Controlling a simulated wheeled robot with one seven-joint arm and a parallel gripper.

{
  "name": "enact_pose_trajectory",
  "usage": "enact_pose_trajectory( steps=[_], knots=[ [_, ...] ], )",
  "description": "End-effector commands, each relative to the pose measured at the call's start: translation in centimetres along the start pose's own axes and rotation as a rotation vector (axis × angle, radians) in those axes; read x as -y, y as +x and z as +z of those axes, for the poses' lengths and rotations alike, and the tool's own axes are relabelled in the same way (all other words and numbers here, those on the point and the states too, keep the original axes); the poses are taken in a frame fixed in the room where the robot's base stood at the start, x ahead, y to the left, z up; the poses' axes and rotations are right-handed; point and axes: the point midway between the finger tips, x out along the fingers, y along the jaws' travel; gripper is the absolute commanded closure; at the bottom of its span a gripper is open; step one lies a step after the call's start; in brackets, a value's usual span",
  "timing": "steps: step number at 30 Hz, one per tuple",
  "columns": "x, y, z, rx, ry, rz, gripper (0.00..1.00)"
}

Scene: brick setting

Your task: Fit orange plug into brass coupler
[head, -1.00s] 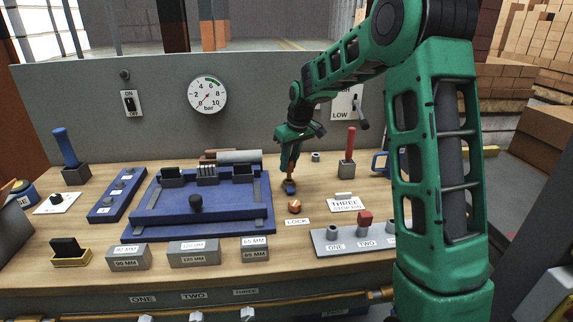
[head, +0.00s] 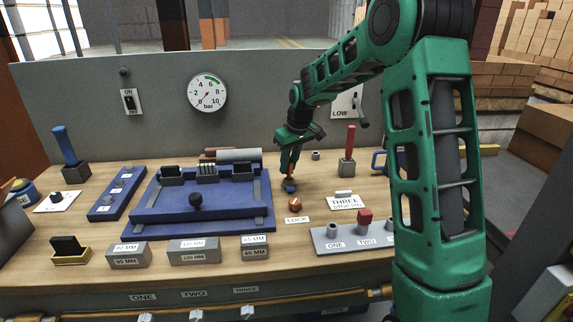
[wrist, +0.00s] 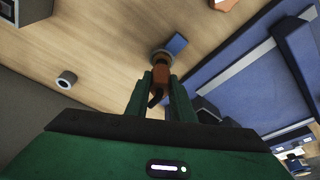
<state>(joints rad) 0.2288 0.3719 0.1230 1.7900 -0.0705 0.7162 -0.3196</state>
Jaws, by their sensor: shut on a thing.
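My gripper (wrist: 157,84) points down at the bench and is shut on the orange plug (wrist: 161,73), which has a dark, curved tail between the fingers. In the head view the gripper (head: 290,163) is right of the blue plate fixture, with a little of the orange plug (head: 290,173) showing. Directly beyond the plug's tip in the wrist view is a round, dull metal collar, apparently the brass coupler (wrist: 162,53), with a blue tab (wrist: 177,43) at its side. The plug's end overlaps the collar; I cannot tell how deep it sits. In the head view the coupler is mostly hidden.
A copper-coloured hexagonal piece (head: 295,204) stands just in front, by the LOCK label (head: 297,220). The blue fixture (head: 150,222) is to the left. A red-handled tool in a grey block (head: 347,168) and a small grey ring (head: 316,156) stand to the right.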

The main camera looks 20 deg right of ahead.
Motion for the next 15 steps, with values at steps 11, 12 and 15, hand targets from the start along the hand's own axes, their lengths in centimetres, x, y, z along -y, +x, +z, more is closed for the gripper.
enact_pose_trajectory(
  steps=[11, 12, 15],
  knots=[
    [0.0, 0.9, 0.3, 0.001, 0.0, 0.0, 1.0],
    [0.0, 1.0, 0.3, 0.001, 0.0, 0.0, 1.0],
    [0.0, 1.3, 0.4, 0.0, 0.0, 0.0, 1.0]
  ],
)
